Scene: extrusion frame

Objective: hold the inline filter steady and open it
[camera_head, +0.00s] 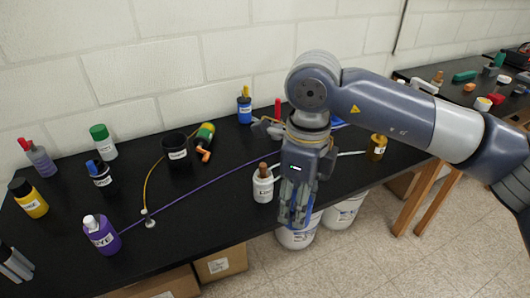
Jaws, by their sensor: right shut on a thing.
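My right gripper (295,222) points down at the front edge of the black bench, just right of a white bottle with a brown cap (263,184). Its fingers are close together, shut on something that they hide. I cannot make out the inline filter for certain in this view. A pale tube-like piece (350,153) shows to the right of the gripper, partly hidden behind it. My left gripper is not in view.
The black bench (190,230) holds a purple bottle (102,234), a black cup (177,151), a green-and-orange item (205,139) and several other bottles. A thin purple line crosses it. White buckets (297,238) stand on the floor below.

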